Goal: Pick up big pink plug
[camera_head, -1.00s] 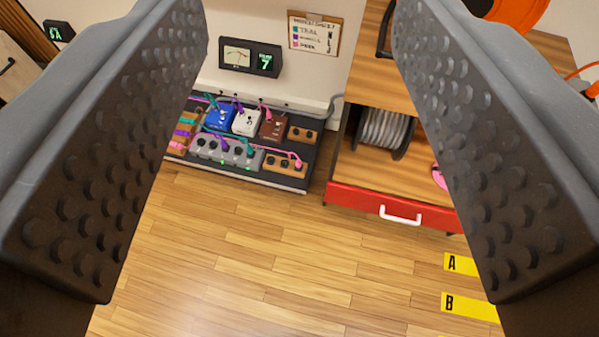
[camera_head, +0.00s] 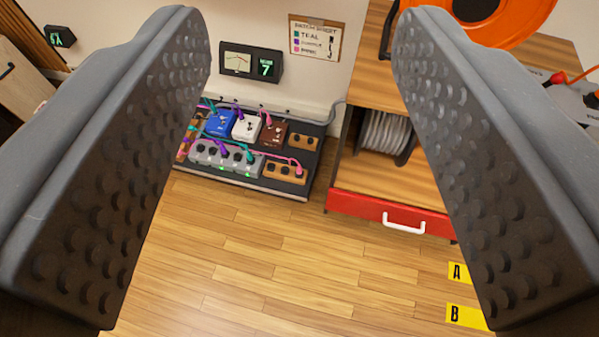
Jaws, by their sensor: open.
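My gripper (camera_head: 301,30) is open, its two dark studded fingers wide apart at the left and right of the view, with nothing between them nearby. No big pink plug shows clearly. A small pink plug (camera_head: 298,172) sits on the brown pedal at the right end of the pedalboard (camera_head: 285,190), with a pink cable running to it. Another pink plug (camera_head: 266,117) stands at the back of the board. The right finger hides part of the wooden cabinet (camera_head: 385,185) and its interior.
The cabinet holds a grey cable coil (camera_head: 384,132) above a red drawer front (camera_head: 365,208) with a white handle (camera_head: 404,220). An orange reel (camera_head: 500,20) is at the top right. Yellow floor labels A (camera_head: 458,272) and B (camera_head: 465,316) lie in front. The wooden floor between is clear.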

